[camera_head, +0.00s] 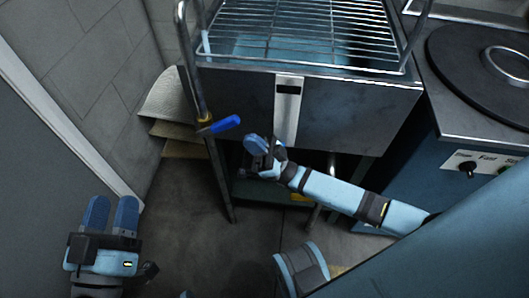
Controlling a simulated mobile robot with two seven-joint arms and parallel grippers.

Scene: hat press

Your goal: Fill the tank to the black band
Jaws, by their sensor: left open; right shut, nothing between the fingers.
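The metal tank (350,112) stands at the top middle under a wire rack (300,22). A bluish surface shows through the rack; its level against the band cannot be told. A pale upright strip (285,125) on the tank's front carries a black band (288,89) near its top. A blue valve handle (226,124) sticks out to the right from a brass fitting on the pipe (197,85) left of the tank. My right gripper (256,145) is shut and empty, below and right of the handle, apart from it. My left gripper (111,202) is open and empty at lower left.
Right of the tank is a counter with a round dark plate (480,65) and a control panel with knobs (468,168). Stacked tan sheets (168,105) lean at the wall behind the pipe. The floor (190,225) between my grippers is clear.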

